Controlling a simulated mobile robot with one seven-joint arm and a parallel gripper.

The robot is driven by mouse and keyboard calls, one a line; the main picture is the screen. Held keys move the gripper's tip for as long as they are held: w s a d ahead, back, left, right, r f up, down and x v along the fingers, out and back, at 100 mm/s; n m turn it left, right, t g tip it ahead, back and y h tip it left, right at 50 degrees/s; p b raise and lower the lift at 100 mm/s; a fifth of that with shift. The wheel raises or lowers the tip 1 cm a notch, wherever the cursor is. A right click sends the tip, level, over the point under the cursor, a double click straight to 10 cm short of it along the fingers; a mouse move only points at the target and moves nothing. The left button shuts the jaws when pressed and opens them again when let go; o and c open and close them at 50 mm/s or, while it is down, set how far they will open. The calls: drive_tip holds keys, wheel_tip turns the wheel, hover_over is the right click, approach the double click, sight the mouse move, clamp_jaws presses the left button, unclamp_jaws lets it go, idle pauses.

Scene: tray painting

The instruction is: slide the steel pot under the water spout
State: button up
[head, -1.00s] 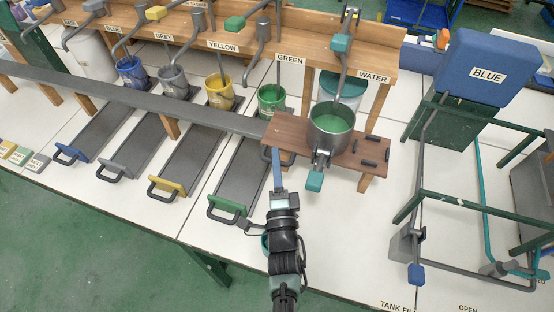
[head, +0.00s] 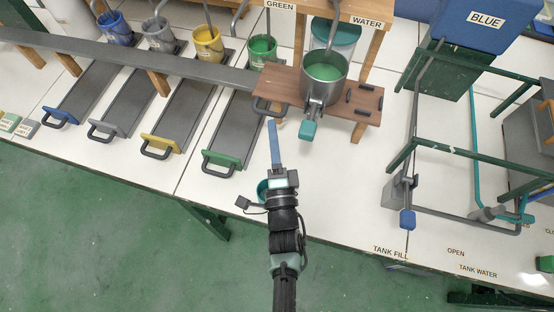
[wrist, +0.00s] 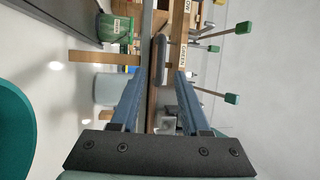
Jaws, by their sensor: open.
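The steel pot (head: 326,72) holds green liquid and stands upright on the wooden shelf board (head: 272,80). A valve with a teal lever (head: 308,130) juts from its front. The grey water spout (head: 333,27) comes down beside the WATER sign, its end at the pot's back rim; I cannot tell whether it is right over the opening. My gripper (head: 272,124) is in front of the board's left end, below its dark bar handle (head: 268,108). In the wrist view my gripper (wrist: 160,76) is open and empty, with the dark handle (wrist: 160,55) beyond the gap between its fingers.
Several coloured buckets, one of them green (head: 262,50), stand behind long grey trays with handles on the left. A dark green frame with pipes (head: 455,155) stands at the right. The white table top (head: 320,190) is clear in front of the board.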

drive_tip(key=s, duration=0.4)
drive_tip(key=s+f, duration=0.1)
drive_tip(key=s, duration=0.2)
drive_tip(key=shift+s+d, duration=0.1)
drive_tip(key=shift+d, duration=0.2)
drive_tip(key=shift+f, duration=0.1)
